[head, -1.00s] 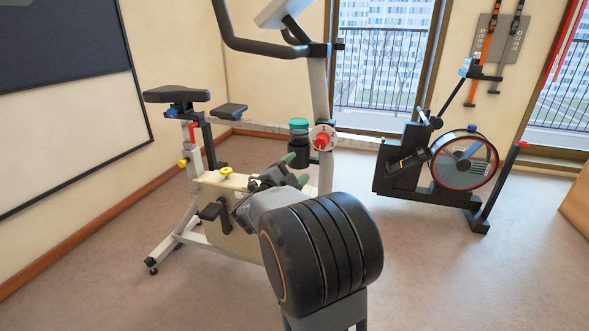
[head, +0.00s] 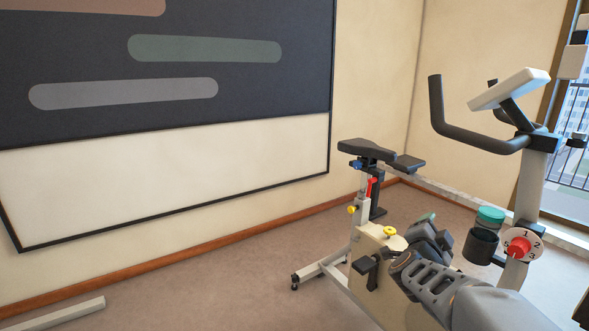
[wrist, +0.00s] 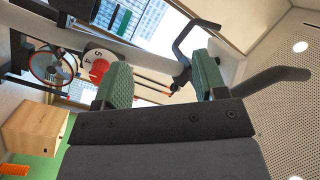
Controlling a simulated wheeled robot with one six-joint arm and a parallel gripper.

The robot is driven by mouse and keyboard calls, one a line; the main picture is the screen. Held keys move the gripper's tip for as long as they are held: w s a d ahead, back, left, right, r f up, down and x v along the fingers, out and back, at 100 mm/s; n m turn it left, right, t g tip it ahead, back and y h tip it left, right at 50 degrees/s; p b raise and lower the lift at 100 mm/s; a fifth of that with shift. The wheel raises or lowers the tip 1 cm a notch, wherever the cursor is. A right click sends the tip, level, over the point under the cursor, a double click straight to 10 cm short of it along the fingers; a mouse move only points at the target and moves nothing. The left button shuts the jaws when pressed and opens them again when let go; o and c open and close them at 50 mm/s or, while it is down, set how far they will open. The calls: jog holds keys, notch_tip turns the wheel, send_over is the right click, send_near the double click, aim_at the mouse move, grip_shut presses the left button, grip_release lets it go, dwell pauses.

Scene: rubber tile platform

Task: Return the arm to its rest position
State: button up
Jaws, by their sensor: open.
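My gripper (wrist: 163,78) is open and empty in the wrist view, with its two green ribbed pads apart. In the head view my arm reaches in from the lower right, in front of the exercise bike's frame (head: 378,252). There a little green of the gripper shows beyond my dark wrist, and the rest of the fingers is hidden. The red dial knob (head: 519,247) on the bike's post is right of my gripper. The knob also shows in the wrist view (wrist: 99,70), left of the left pad. I cannot tell the gap between my arm and the bike.
The bike's saddle (head: 366,150) and handlebar (head: 478,137) rise around my arm. A white bar (head: 55,314) lies at lower left. The floor left of the bike is largely clear.

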jog(key=s+a+r+n+g+y+p, duration=0.1)
jog(key=s+a+r+n+y+p, duration=0.1)
jog(key=a+r+n+y+p, duration=0.5)
jog(key=s+a+r+n+g+y+p, duration=0.1)
jog(key=s+a+r+n+y+p, duration=0.2)
jog(key=a+n+y+p, duration=0.45)
jog(key=s+a+r+n+g+h+p, duration=0.1)
jog(key=s+a+g+p, duration=0.1)
jog(key=s+g+p, duration=0.2)
jog(key=s+a+r+n+g+h+p, duration=0.1)
jog(key=s+a+n+g+p, duration=0.1)
jog(key=s, duration=0.8)
jog(key=shift+s+r+g+p, duration=0.2)
jog(key=shift+s+g+p, duration=0.05)
jog(key=shift+g+p, duration=0.65)
jog(key=shift+d+h, duration=0.1)
jog(key=shift+h, duration=0.15)
